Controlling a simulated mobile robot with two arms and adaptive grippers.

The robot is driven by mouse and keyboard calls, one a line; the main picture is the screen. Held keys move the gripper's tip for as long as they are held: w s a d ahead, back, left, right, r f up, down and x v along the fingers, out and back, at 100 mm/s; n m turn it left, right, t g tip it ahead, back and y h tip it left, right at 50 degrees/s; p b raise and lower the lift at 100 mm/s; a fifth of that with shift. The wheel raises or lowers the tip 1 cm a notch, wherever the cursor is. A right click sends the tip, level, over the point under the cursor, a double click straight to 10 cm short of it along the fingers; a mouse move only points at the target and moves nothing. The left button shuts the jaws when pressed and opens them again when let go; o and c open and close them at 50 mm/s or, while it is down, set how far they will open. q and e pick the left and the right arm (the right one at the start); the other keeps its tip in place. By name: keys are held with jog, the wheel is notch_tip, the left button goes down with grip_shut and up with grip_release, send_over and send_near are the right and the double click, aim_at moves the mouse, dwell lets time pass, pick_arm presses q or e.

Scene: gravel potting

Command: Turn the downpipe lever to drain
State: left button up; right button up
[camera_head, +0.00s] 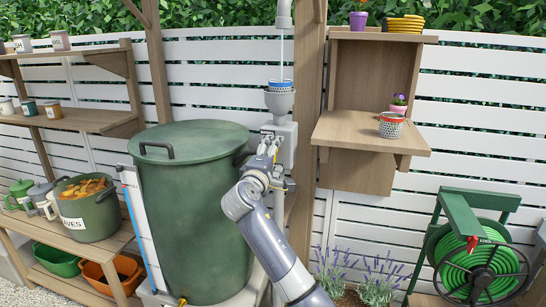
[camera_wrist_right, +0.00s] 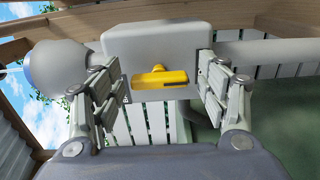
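The downpipe lever (camera_wrist_right: 165,78) is a yellow handle on the front of a grey diverter box (camera_wrist_right: 150,45). The handle lies across the right wrist picture. In the head view the box (camera_head: 287,132) stands on the post under a grey funnel (camera_head: 279,103), and my gripper hides most of its front. My right gripper (camera_head: 265,155) is at the box. In the right wrist view its fingers (camera_wrist_right: 160,88) are spread, one on each side of the lever, with visible gaps to it. Nothing is held. My left gripper is not in view.
A tall green water barrel (camera_head: 190,210) stands just left of my right arm. A thin stream falls from the downpipe (camera_head: 284,15) toward a blue-rimmed strainer (camera_head: 281,86) on the funnel. A wooden shelf (camera_head: 365,132) is at right, with a green hose reel (camera_head: 480,255) below right.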

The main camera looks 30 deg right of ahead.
jog(key=v, duration=1.2)
dwell(0.4)
